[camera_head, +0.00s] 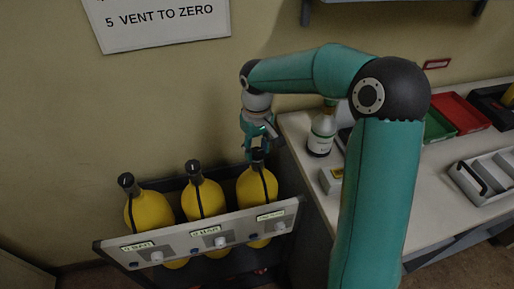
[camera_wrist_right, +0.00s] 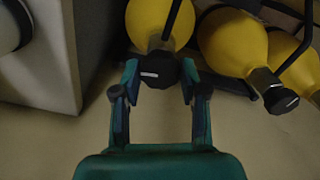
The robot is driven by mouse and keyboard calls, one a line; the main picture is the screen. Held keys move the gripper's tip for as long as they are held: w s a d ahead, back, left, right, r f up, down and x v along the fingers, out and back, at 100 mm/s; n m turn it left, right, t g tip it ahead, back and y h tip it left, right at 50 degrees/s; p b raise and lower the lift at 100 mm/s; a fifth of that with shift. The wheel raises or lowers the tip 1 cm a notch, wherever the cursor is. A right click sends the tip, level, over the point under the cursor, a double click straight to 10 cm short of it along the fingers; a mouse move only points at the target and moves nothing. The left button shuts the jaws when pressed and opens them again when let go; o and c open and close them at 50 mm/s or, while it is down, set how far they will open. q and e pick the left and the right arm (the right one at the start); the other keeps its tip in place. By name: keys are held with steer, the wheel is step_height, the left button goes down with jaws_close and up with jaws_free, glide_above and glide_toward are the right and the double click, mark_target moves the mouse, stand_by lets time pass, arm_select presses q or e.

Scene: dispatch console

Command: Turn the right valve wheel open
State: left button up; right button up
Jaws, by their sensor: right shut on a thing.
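Three yellow cylinders stand in a dark rack behind a grey panel. The right cylinder (camera_head: 257,187) has its black valve wheel (camera_wrist_right: 157,71) on top, with a white mark on it. My right gripper (camera_head: 257,150) reaches down to that wheel from above. In the right wrist view its two fingers (camera_wrist_right: 155,82) stand on either side of the wheel, shut on it. The middle valve wheel (camera_head: 193,167) and the left valve wheel (camera_head: 126,180) are free. My left gripper is not in view.
The grey panel (camera_head: 180,241) with labels and knobs runs across the rack's front. A bench (camera_head: 400,170) at the right carries a white bottle (camera_head: 321,132), a small box (camera_head: 331,180), a red tray (camera_head: 462,113) and a grey tray (camera_head: 484,178). A sign (camera_head: 160,22) hangs on the wall.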

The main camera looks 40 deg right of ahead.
mark_target(257, 151)
steer(key=shift+n, duration=0.3)
steer(key=o, duration=1.1)
steer(key=shift+o, duration=0.2)
step_height(257, 151, up, 12)
steer(key=shift+f, duration=0.1)
stand_by(0.4)
